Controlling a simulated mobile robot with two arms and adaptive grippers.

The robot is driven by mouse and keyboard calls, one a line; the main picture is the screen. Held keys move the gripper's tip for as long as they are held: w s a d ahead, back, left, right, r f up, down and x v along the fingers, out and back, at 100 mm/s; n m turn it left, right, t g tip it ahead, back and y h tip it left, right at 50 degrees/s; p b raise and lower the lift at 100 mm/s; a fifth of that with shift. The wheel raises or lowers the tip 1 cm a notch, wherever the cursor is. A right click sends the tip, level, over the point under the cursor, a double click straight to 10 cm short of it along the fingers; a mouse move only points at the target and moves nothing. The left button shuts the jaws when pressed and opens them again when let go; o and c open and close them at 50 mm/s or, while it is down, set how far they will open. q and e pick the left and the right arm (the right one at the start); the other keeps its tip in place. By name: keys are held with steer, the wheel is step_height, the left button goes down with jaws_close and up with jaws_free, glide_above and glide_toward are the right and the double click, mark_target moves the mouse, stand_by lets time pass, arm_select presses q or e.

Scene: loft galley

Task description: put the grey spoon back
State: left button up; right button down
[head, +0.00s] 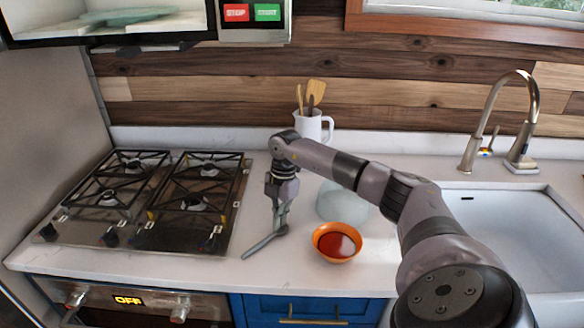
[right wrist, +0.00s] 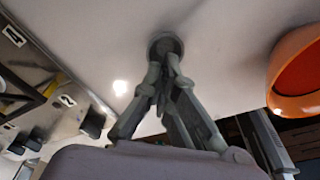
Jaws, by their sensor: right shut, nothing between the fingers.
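The grey spoon (head: 260,246) lies on the white counter between the stove and the orange bowl, its handle pointing toward the front left. My right gripper (head: 280,226) points down at the spoon's bowl end and partly covers it. In the right wrist view the fingers (right wrist: 168,62) are shut together with nothing between them, and the spoon's round end (right wrist: 165,42) shows right at their tips. I cannot tell whether they touch it. A white pitcher (head: 312,127) holding wooden utensils (head: 315,92) stands at the back wall, partly behind my arm. My left gripper is not in view.
An orange bowl (head: 320,250) with red contents is right of the spoon; it also shows in the right wrist view (right wrist: 292,102). A pale translucent bowl (head: 335,203) stands behind it. The gas stove (head: 165,240) is left, the sink (head: 500,215) right. Counter behind the gripper is clear.

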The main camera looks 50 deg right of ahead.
steer(key=d, duration=0.2)
steer(key=d+b, duration=0.1)
steer(key=d, duration=0.2)
steer(key=d+b, duration=0.1)
steer(key=d, duration=0.2)
steer(key=shift+f, duration=0.4)
steer(key=shift+d+r, duration=0.15)
steer(key=shift+r, duration=0.1)
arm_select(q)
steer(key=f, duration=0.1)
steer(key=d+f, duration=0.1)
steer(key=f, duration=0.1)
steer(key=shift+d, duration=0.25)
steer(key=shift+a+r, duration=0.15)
arm_select(e)
steer(key=shift+d, duration=0.2)
